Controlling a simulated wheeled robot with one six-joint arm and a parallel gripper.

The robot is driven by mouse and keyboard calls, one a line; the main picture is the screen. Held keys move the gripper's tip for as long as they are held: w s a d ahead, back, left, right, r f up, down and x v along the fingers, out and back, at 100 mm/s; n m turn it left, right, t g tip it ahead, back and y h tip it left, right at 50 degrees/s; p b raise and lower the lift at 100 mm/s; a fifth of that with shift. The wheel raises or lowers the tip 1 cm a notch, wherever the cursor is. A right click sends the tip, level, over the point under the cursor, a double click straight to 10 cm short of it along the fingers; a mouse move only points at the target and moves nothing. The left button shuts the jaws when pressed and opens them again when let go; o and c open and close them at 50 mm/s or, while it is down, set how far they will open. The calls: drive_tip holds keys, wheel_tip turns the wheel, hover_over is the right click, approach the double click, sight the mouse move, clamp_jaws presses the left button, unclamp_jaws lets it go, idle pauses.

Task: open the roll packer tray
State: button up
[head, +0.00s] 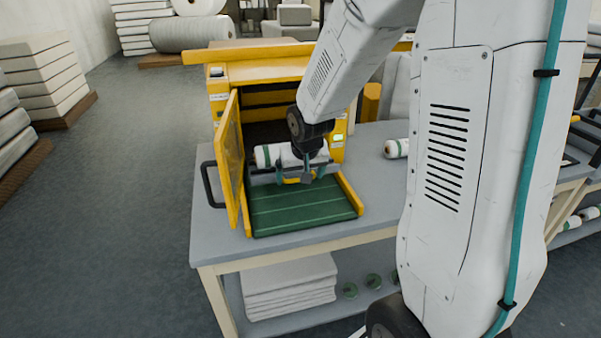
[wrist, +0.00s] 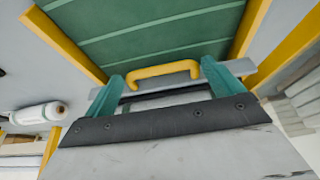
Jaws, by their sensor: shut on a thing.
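The roll packer (head: 262,72) is a yellow machine on a grey table, with its yellow-framed door (head: 231,160) swung open at the left. A green ribbed bed (head: 303,210) between yellow rails lies in front of its opening. The tray's inside is hidden behind my gripper.
A white roll (head: 397,148) lies on the table (head: 376,190) right of the machine.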

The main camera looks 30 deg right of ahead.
drive_tip(key=o, duration=1.1)
drive_tip(key=v, duration=0.7)
drive_tip(key=shift+s+r, duration=0.15)
drive_tip(key=shift+r, duration=0.2)
drive_tip(key=s+a+r+n+g, duration=0.1)
drive_tip(key=s+a+r, duration=0.1)
drive_tip(key=s, duration=0.6)
drive_tip(key=s+a+r+n+g+y, duration=0.1)
drive_tip(key=s+a+r, duration=0.2)
drive_tip(key=s, duration=0.5)
drive_tip(key=s+a+r+n, duration=0.1)
drive_tip(key=s+a+r, duration=0.2)
drive_tip(key=s, duration=0.6)
drive_tip(key=shift+s+a+n+g, duration=0.1)
drive_tip(key=shift+a+n+g, duration=0.25)
drive_tip(key=shift+a, duration=0.6)
